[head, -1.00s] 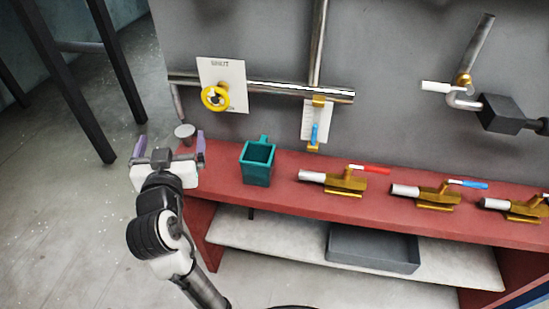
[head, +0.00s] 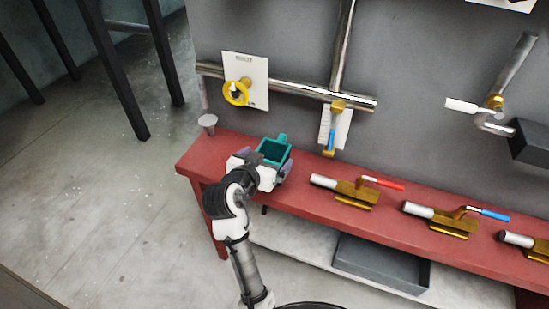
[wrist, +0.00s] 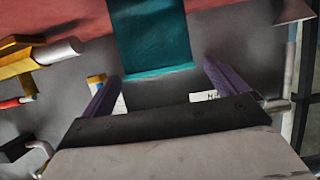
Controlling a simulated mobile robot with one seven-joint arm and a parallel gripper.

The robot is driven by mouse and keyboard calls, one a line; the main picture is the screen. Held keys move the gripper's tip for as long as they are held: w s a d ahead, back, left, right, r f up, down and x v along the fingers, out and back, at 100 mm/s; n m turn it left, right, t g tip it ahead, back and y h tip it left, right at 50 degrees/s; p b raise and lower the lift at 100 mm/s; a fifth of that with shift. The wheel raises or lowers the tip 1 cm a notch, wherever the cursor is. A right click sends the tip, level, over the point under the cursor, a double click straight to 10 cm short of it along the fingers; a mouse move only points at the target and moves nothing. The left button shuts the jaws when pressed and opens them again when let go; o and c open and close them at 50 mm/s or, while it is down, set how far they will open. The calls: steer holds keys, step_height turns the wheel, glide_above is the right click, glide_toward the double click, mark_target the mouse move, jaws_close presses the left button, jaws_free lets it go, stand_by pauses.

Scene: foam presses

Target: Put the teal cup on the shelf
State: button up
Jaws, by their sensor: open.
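The teal cup (head: 275,152) is a square, open-topped mug standing on the red bench top, its handle towards the grey wall. In the head view my gripper (head: 265,165) is in front of it and hides its lower part. In the wrist view the teal cup (wrist: 152,38) is at the top centre, beyond and between the purple fingertips of my gripper (wrist: 160,72). The fingers are apart and hold nothing; I cannot tell whether they flank the cup. The pale lower shelf (head: 292,245) lies under the bench top.
The red bench (head: 225,150) carries brass valves with a red lever (head: 382,184) and a blue lever (head: 488,214) to the right. A dark grey tray (head: 380,265) sits on the lower shelf. A yellow wheel (head: 236,93) and pipes are on the wall behind.

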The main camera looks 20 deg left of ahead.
mark_target(277, 145)
steer(key=x, duration=0.2)
steer(key=p+x, duration=0.1)
steer(key=r+p+x, duration=0.1)
steer(key=x, duration=0.1)
steer(key=shift+w+f, duration=0.15)
steer(key=shift+w, duration=0.3)
steer(key=shift+w+f, duration=0.15)
steer(key=shift+w, duration=0.1)
steer(key=shift+c, duration=0.5)
steer(key=c, duration=1.1)
